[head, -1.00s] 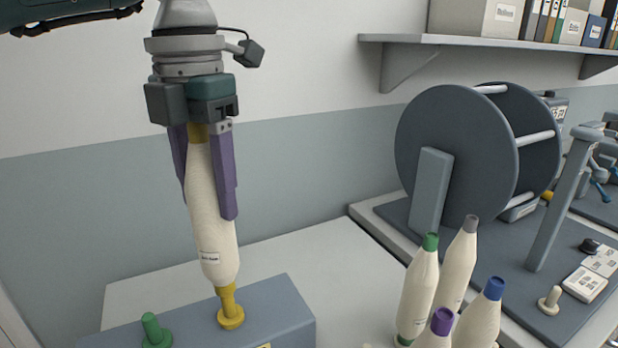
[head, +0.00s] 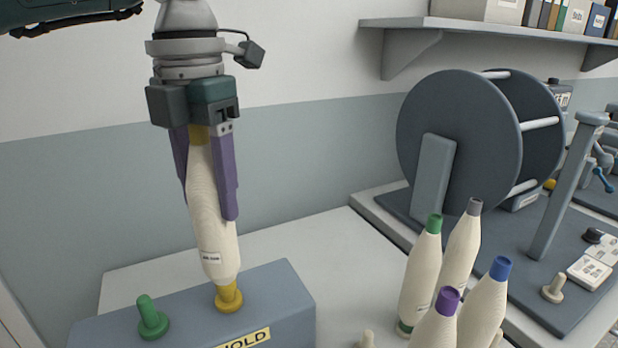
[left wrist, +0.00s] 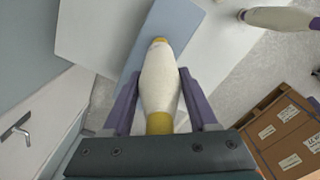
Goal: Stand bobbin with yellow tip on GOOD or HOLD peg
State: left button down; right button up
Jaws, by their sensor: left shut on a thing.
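My left gripper (head: 212,215) is shut on the cream bobbin (head: 212,225) near its yellow tip (head: 198,134). The bobbin hangs tip-up, slightly tilted, its lower end at the yellow peg (head: 229,298) of the blue-grey block (head: 185,318). The peg's top is hidden by the bobbin; I cannot tell how far it is inside. A HOLD label (head: 244,339) is on the block's front near this peg. A green peg (head: 150,318) stands free to its left. In the left wrist view the bobbin (left wrist: 160,80) lies between the purple fingers. My right gripper is not in view.
Bobbins with green (head: 420,270), grey (head: 462,245), blue (head: 488,300) and purple (head: 438,322) tips stand at the lower right. A large reel (head: 458,140) stands behind them. A shelf (head: 480,27) is above.

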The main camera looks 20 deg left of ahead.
pick_arm(q)
jog(key=shift+f+b, duration=0.7)
jog(key=shift+f, duration=0.25)
jog(key=shift+c, duration=0.5)
grip_release()
jog(key=shift+r, duration=0.1)
notch_tip(320, 180, up, 10)
jog(key=shift+f+b, duration=0.1)
jog(key=shift+b, duration=0.9)
jog(key=shift+s, duration=0.1)
